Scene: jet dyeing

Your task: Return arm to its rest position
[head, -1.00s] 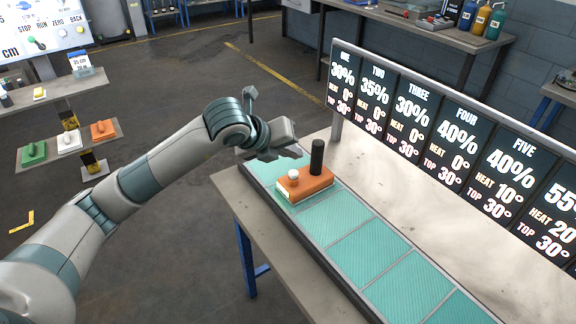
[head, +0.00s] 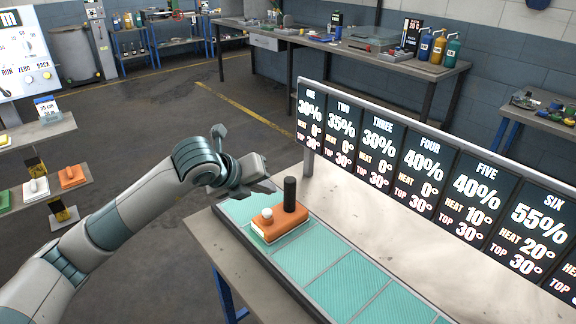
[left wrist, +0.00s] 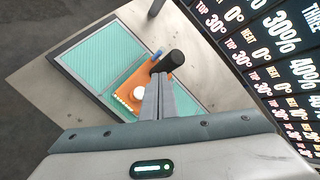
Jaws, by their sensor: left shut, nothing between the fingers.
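My left arm comes in from the left in the head view, and its gripper (head: 268,186) is over the far end of the row of teal pads. In the left wrist view the gripper (left wrist: 158,80) has its fingers together with nothing between them. An orange block (head: 279,224) with a white knob and an upright black cylinder (head: 290,194) sits on a teal pad just right of and below the gripper. The same orange block (left wrist: 124,100) shows in the left wrist view, partly behind the fingers. My right gripper is not in view.
A sign board (head: 420,170) with numbered panels stands along the back of the table. Teal pads (head: 350,282) run toward the front right. Small shelves with coloured blocks (head: 72,176) stand at left. Open floor (head: 130,120) lies behind my arm.

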